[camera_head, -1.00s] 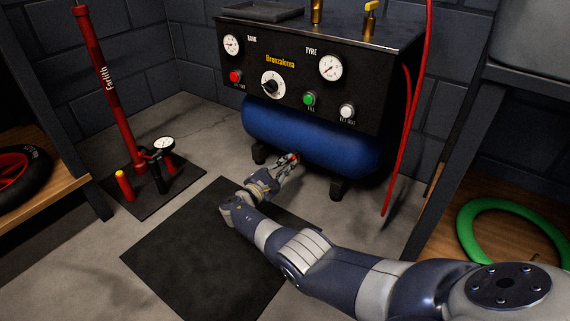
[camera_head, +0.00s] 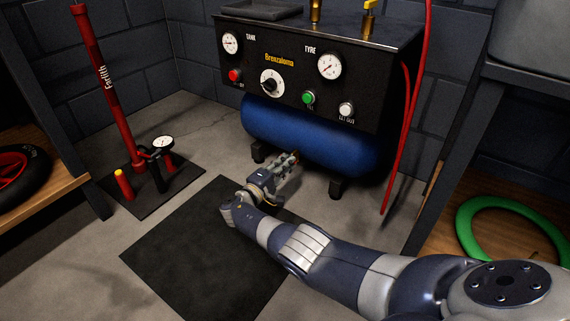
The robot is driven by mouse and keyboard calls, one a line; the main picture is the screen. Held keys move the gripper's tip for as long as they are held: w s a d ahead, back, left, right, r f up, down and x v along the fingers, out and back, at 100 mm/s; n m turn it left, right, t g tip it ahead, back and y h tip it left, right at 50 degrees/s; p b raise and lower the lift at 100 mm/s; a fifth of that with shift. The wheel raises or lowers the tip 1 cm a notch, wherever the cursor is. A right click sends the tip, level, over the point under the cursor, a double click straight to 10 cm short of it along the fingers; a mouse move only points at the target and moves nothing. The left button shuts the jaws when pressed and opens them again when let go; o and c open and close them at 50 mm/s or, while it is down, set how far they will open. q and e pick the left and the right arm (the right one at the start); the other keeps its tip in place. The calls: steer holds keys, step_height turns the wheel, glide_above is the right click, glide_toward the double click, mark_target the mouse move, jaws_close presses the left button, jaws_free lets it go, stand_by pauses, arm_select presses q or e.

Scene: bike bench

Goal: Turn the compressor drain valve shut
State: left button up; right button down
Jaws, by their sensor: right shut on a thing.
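The compressor has a blue tank (camera_head: 322,140) under a black panel (camera_head: 296,77). My right gripper (camera_head: 292,158) is at the lower front of the tank. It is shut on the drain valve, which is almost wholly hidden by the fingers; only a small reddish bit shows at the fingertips. I cannot tell the valve's angle. My left gripper is not in view.
A red floor pump (camera_head: 110,92) stands on a small mat at the left. A dark mat (camera_head: 200,255) lies on the floor before the compressor. A red hose (camera_head: 401,140) hangs at its right. A green tyre (camera_head: 470,213) lies on the right shelf.

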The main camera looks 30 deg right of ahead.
stand_by(0.3)
steer(key=c, duration=1.7)
jaws_free()
steer(key=shift+a, duration=0.1)
steer(key=v, duration=1.2)
steer(key=shift+f, duration=0.1)
